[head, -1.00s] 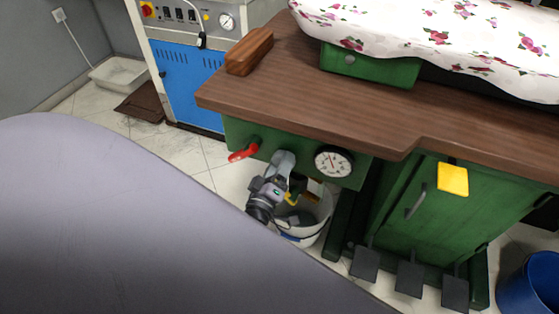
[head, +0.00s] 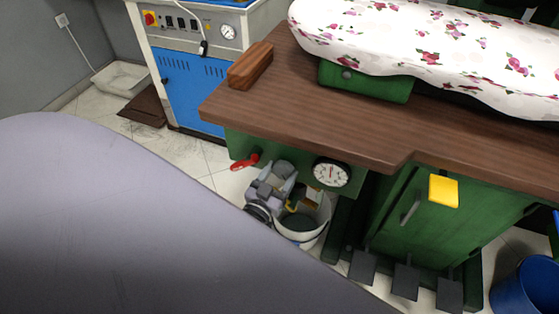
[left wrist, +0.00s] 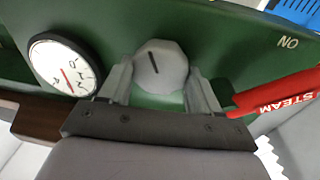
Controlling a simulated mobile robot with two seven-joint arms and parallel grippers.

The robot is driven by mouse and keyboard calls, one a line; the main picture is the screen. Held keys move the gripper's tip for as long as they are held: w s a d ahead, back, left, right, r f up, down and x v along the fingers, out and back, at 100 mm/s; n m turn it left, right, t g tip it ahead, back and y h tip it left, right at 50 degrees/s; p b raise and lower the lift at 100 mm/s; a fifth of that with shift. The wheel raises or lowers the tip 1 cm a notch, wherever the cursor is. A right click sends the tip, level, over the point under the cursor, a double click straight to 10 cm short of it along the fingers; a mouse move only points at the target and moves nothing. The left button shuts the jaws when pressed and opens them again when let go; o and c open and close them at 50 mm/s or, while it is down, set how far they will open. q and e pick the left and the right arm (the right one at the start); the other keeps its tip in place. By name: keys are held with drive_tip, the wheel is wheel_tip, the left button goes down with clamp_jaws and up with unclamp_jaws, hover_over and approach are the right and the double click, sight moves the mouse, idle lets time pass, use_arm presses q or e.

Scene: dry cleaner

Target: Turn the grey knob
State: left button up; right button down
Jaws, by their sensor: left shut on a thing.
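The grey knob (left wrist: 160,67) sits on the green front panel, a faceted knob with a short dark slanted line on its face. In the left wrist view it lies between the two fingers of my left gripper (left wrist: 158,82), which is shut on it. In the head view my left gripper (head: 280,174) is at the panel under the wooden top, between the red handle and the gauge, and largely hides the knob. My right gripper is not in view.
A white dial gauge (head: 331,172) is right of the gripper, and a red STEAM handle (head: 244,161) is left of it. The handle is close beside one finger in the left wrist view. A white bucket (head: 307,235) stands below. The wooden tabletop (head: 330,115) overhangs the panel.

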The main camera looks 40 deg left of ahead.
use_arm(q)
drive_tip(key=shift+r+m+p, duration=0.1)
drive_tip(key=shift+m+p, duration=0.2)
drive_tip(key=shift+m, duration=0.8)
drive_tip(key=m, duration=0.2)
drive_tip(key=shift+d+m+p, duration=0.15)
drive_tip(key=shift+m+p, duration=0.25)
drive_tip(key=m, duration=0.3)
drive_tip(key=shift+g+p, duration=0.35)
drive_tip(key=shift+g, duration=0.05)
drive_tip(key=shift+m, duration=1.4)
drive_tip(key=o, duration=1.1)
drive_tip(key=shift+c, duration=0.2)
drive_tip(key=shift+s, duration=0.2)
